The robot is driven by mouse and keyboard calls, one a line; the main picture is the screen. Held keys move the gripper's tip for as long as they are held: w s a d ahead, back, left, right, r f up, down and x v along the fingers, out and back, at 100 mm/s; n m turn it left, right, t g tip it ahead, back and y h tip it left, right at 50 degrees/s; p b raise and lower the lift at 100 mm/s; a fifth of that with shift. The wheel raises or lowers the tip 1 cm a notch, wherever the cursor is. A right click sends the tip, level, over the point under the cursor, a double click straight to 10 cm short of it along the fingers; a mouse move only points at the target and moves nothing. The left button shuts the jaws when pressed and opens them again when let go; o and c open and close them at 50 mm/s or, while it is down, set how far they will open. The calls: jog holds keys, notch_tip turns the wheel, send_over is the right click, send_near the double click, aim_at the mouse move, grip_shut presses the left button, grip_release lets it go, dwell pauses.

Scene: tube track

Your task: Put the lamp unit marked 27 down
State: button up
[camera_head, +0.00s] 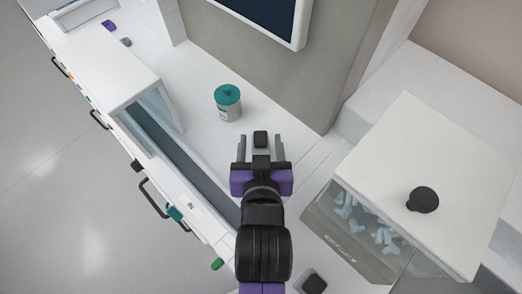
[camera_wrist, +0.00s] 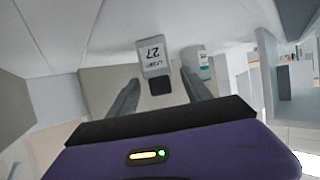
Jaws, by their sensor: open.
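The lamp unit marked 27 (camera_wrist: 153,53) shows in the wrist view as a small pale block with a printed label, upside down in the picture, and a dark square part (camera_wrist: 160,86) at one end. In the head view its dark part (camera_head: 261,139) shows between the fingertips, over the white counter. My gripper (camera_head: 261,144) is open, with one finger on each side of the unit and a visible gap at both sides. The wrist view shows the same spread fingers (camera_wrist: 160,80). Whether the unit's base rests flat on the counter is hidden.
A grey canister with a teal lid (camera_head: 228,103) stands close by, up and left of my gripper. A clear-fronted bin with a white lid and black knob (camera_head: 424,199) is at right. A dark recessed channel (camera_head: 180,158) runs at left. A screen (camera_head: 272,18) is on the wall behind.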

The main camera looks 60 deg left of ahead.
jog(key=v, duration=1)
jog(key=shift+s+d+r+b, duration=0.2)
jog(key=shift+d+b, duration=0.1)
